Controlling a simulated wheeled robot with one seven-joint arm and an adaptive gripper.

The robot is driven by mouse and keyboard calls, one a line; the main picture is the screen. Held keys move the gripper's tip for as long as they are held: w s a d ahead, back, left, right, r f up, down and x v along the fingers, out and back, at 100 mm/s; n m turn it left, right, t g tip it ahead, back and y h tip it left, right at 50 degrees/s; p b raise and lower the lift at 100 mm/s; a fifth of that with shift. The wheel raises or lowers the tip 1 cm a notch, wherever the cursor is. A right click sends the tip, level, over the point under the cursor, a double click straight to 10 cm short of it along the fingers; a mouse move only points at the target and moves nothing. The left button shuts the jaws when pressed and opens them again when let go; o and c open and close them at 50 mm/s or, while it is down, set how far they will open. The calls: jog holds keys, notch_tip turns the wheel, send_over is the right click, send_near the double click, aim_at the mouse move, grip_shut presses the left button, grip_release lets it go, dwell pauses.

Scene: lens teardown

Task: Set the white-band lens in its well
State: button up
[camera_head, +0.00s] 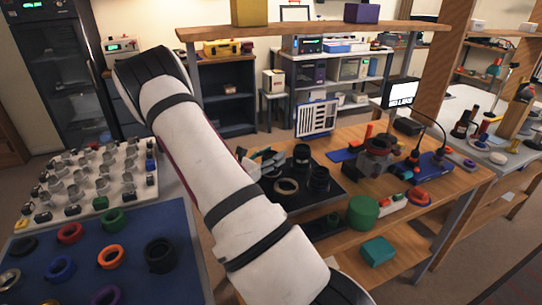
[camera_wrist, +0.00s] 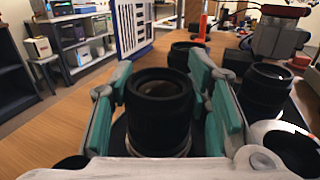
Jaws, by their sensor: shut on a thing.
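My gripper (camera_wrist: 163,95) is shut on a black ribbed lens (camera_wrist: 158,110), which stands upright between its teal finger pads in the wrist view. A pale band shows low on this lens, so it looks like the white-band lens. Its underside is hidden, and I cannot tell whether it touches the tray. In the head view my gripper (camera_head: 262,165) is over the left part of the black tray (camera_head: 335,205), and the held lens cannot be made out. A pale ring (camera_head: 286,187) around a dark centre lies in front of the gripper; I cannot tell if it is a well.
Two black lenses stand on the tray right of my gripper: one farther back (camera_head: 302,155), one nearer (camera_head: 318,180). Bare wood shows left of my gripper in the wrist view.

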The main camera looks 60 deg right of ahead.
jog(key=shift+a+f, duration=0.15)
jog(key=shift+f, duration=0.7)
jog(key=o, duration=1.5)
jog(key=shift+w+f, duration=0.1)
jog(key=shift+r, duration=0.2)
jog(key=shift+a, duration=0.2)
jog(key=a, duration=0.3)
jog(key=w+a, duration=0.1)
jog(key=a, duration=0.7)
jog(key=shift+w+a, duration=0.1)
jog(key=shift+w, duration=0.3)
